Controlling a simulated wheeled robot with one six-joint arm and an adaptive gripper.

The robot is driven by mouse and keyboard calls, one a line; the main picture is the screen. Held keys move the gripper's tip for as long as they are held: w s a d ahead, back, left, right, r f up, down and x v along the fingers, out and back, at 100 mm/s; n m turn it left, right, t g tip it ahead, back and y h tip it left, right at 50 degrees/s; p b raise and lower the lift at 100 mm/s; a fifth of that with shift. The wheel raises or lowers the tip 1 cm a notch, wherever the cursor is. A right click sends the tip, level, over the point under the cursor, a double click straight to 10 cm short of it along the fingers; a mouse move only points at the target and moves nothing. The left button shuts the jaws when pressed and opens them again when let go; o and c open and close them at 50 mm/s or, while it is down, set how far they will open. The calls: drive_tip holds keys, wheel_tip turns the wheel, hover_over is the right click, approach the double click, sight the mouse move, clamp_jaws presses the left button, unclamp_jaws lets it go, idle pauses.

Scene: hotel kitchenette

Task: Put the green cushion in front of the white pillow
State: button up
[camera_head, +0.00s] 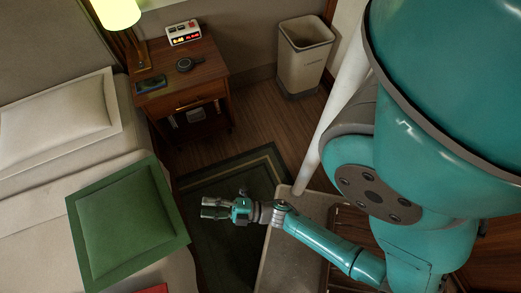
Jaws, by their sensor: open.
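The green cushion (128,222) lies on the bed near its right edge, toward the bottom left of the head view. The white pillow (55,120) lies on the bed farther up and to the left, at the headboard. The cushion and the pillow are apart, with bare bedding between them. My gripper (206,207) is open and empty. In the picture it is just right of the cushion, over the floor rug beside the bed, and it appears not to touch anything.
A bin (303,58) stands by the wall. A dark green rug (232,180) covers the floor. A red item (152,289) shows at the bottom edge.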

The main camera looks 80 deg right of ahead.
drive_tip(key=s+r+m+g+h, duration=0.4)
drive_tip(key=s+r+m, duration=0.9)
drive_tip(key=s+r, duration=0.3)
drive_tip(key=shift+d+m+g, duration=0.25)
drive_tip(key=shift+m+g, duration=0.05)
drive_tip(key=shift+m, duration=0.1)
drive_tip(key=shift+s+r, duration=0.15)
drive_tip(key=shift+r, duration=0.15)
drive_tip(key=shift+c, duration=0.5)
drive_tip(key=shift+s+r+m+g, duration=0.1)
drive_tip(key=shift+r+m+g, duration=0.05)
drive_tip(key=shift+m+g, duration=0.15)
clamp_jaws()
drive_tip(key=m+g+y, duration=0.5)
drive_tip(key=m+g, duration=0.3)
drive_tip(key=m, duration=2.1)
approach(148, 197)
wheel_tip(148, 197, down, 5)
drive_tip(key=w+a, duration=0.2)
drive_tip(key=w, duration=0.1)
drive_tip(key=shift+w+a, duration=0.3)
drive_tip(key=shift+w, duration=0.1)
